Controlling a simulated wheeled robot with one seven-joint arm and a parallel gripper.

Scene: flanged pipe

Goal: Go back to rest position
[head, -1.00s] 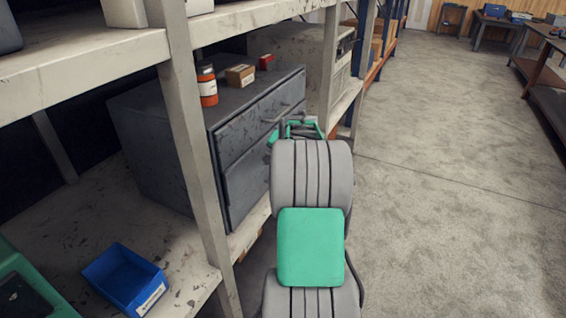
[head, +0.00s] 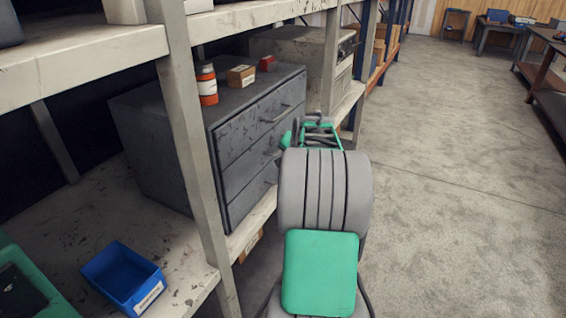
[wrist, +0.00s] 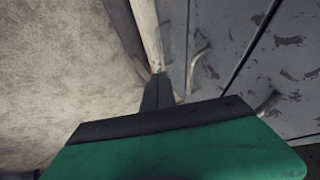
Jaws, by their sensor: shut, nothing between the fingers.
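My gripper (wrist: 157,92) is shut and empty; its dark fingers show above the green housing in the wrist view. In the head view its green parts (head: 318,134) show just beyond my grey and green arm links, which partly hide it. It is in front of the grey drawer cabinet (head: 262,133), near its right front edge. In the wrist view the cabinet front (wrist: 235,45) and two handles lie to the right of the fingers. The drawers look closed.
A white shelf rack post (head: 192,150) stands left of my arm. A blue bin (head: 124,275) sits on the lower shelf. An orange-white bottle (head: 206,84) and small boxes stand on the cabinet. The floor (head: 450,180) to the right is open.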

